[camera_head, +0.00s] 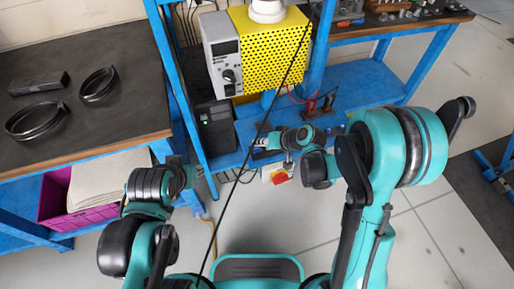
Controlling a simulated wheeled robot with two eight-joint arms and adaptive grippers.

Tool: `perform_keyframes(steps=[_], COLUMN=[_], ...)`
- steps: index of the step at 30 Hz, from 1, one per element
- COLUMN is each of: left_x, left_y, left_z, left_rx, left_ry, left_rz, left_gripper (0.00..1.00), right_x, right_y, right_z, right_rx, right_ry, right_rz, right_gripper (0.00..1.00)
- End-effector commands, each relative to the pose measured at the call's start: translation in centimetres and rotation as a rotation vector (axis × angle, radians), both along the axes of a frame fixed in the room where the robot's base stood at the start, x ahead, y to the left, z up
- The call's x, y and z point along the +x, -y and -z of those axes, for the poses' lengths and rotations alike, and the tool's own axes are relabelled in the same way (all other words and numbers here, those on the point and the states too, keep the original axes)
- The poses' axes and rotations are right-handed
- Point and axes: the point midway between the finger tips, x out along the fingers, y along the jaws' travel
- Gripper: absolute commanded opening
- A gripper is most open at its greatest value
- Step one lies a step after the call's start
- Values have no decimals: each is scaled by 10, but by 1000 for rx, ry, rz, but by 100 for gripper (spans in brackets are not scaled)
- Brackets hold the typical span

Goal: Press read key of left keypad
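I cannot make out a keypad with distinct keys in the head view. My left gripper (180,175) is at the left, in front of the blue frame's left post and near the table edge. Its fingers are too small and dark to show whether it is open or shut. My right gripper (262,149) reaches leftward across the front of the lower blue shelf, to the right of a black box. Its fingertips are small, and their opening cannot be judged.
A grey panel with a knob (222,62) and a yellow perforated box (268,52) stand above the black box (215,126). The blue shelf (355,95) holds red and black parts. A dark table (95,120) with black rings is at left. A black cable crosses the view.

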Motion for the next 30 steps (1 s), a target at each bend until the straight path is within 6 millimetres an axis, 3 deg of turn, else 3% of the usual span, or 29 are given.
perform_keyframes(steps=[30], left_x=[0], left_y=[0], left_z=[10], left_rx=[0], left_ry=[0], left_rz=[0], left_gripper=[29], right_x=[0], right_y=[0], right_z=[8], right_rx=[0], right_ry=[0], right_rz=[0], right_gripper=[0])
